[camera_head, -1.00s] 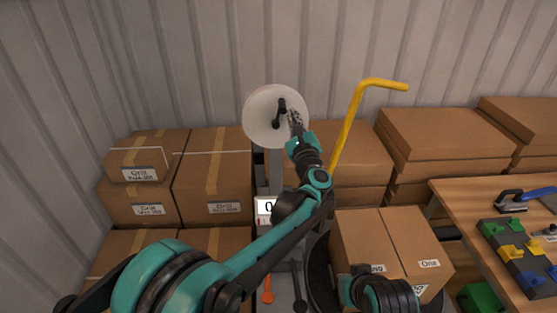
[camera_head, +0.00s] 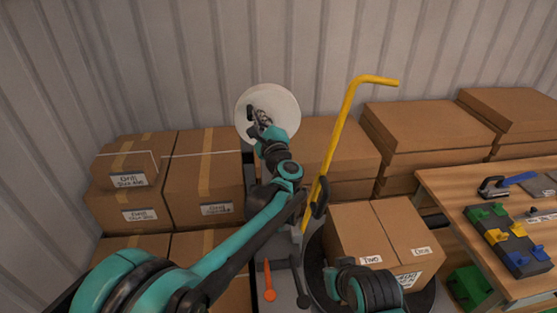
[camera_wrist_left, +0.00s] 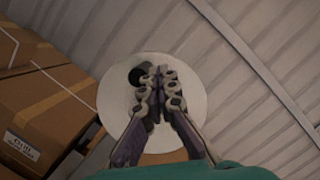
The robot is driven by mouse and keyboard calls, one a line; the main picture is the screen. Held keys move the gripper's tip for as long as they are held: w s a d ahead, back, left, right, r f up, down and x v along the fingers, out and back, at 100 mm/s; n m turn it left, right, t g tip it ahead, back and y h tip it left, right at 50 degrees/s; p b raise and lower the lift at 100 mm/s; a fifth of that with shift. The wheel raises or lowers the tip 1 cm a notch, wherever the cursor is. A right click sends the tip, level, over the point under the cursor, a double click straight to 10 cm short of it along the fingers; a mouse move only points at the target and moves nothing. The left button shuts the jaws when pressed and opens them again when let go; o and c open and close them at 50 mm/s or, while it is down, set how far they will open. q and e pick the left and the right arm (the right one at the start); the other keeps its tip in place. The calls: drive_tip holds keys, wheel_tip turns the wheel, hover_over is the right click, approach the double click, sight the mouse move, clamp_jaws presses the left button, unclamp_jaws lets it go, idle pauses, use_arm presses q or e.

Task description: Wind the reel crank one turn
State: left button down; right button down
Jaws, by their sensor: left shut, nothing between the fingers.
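The reel is a pale round disc (camera_head: 284,101) on a post by the back wall. Its dark crank handle (camera_head: 250,113) shows on the left part of the disc. My left gripper (camera_head: 258,114) is in front of the disc, just right of the handle. In the left wrist view the gripper (camera_wrist_left: 156,72) is shut with nothing between its fingers, and the dark handle knob (camera_wrist_left: 136,76) is close beside the left fingertip. I cannot tell whether they touch. The fingers partly hide the crank.
A yellow bent pole (camera_head: 342,130) stands right of my left arm. Stacked cardboard boxes (camera_head: 208,185) are on the left, with more (camera_head: 425,130) behind on the right. A wooden workbench (camera_head: 450,190) is at right.

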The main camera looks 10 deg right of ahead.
use_arm(q)
drive_tip(key=shift+a+f+n+g+y, duration=0.1)
drive_tip(key=shift+a+f+n+g, duration=0.1)
drive_tip(key=shift+a+f+n, duration=0.45)
drive_tip(key=shift+a+f+n+g+y, duration=0.1)
drive_tip(key=shift+a+n+g, duration=0.15)
drive_tip(key=shift+n, duration=0.75)
drive_tip(key=shift+a+f+n+g+y, duration=0.15)
drive_tip(key=shift+a+f+n, duration=0.2)
drive_tip(key=shift+a+n, duration=0.35)
drive_tip(key=shift+d+n, duration=0.1)
drive_tip(key=shift+n, duration=0.15)
